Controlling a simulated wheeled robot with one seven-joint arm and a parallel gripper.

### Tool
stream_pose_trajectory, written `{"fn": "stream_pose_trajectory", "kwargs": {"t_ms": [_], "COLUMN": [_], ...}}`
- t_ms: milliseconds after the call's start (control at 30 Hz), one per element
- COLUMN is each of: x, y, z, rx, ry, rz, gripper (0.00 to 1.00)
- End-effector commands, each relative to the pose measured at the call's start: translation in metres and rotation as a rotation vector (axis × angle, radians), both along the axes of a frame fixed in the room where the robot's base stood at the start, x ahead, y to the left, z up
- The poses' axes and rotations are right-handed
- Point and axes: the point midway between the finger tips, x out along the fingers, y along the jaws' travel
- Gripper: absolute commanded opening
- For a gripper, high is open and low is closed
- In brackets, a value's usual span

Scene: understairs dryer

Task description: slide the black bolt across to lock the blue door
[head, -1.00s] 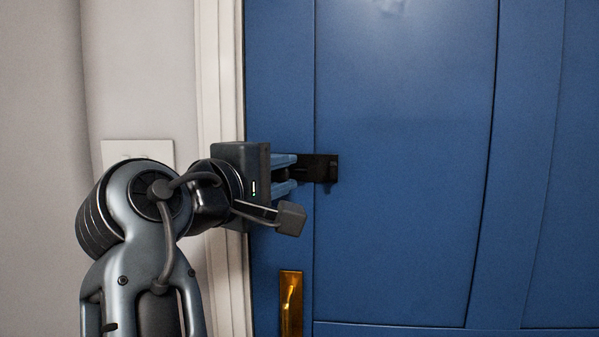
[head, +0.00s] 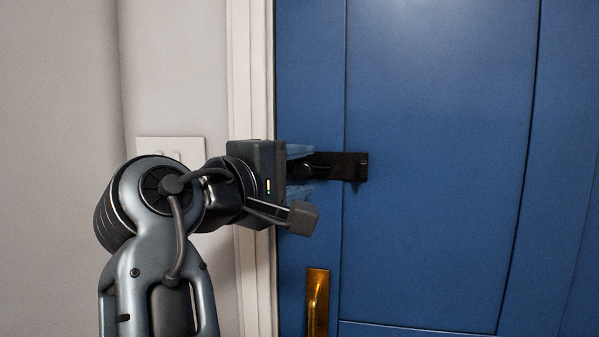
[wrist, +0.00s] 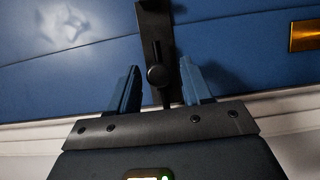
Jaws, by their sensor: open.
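The black bolt (head: 343,166) is mounted flat on the blue door (head: 435,110), near its left edge beside the frame. Its round black knob shows in the wrist view (wrist: 157,76) as a disc on the bar. My gripper (head: 312,171) is open at the left part of the bolt, its two blue fingers above and below it in the head view. In the wrist view my gripper (wrist: 160,66) has one finger on each side of the knob, with visible gaps. The bolt's left end is partly hidden by my gripper.
A brass handle (head: 317,303) is on the door below my gripper. The white door frame (head: 252,75) runs along the door's left edge, behind my wrist. A white switch plate (head: 170,148) is on the wall at left. The door right of the bolt is clear.

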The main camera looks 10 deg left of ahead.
Motion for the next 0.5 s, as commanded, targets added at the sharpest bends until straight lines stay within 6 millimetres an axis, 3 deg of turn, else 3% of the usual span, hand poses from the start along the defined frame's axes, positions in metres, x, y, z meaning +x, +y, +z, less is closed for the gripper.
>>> {"fn": "stream_pose_trajectory", "kwargs": {"t_ms": [300,500], "x": [-0.046,-0.062], "y": [0.022,0.03], "z": [-0.002,-0.001], "rx": [0.001,-0.001], "ry": [-0.001,0.0], "rz": [0.004,0.003], "gripper": [0.49,0.49]}}
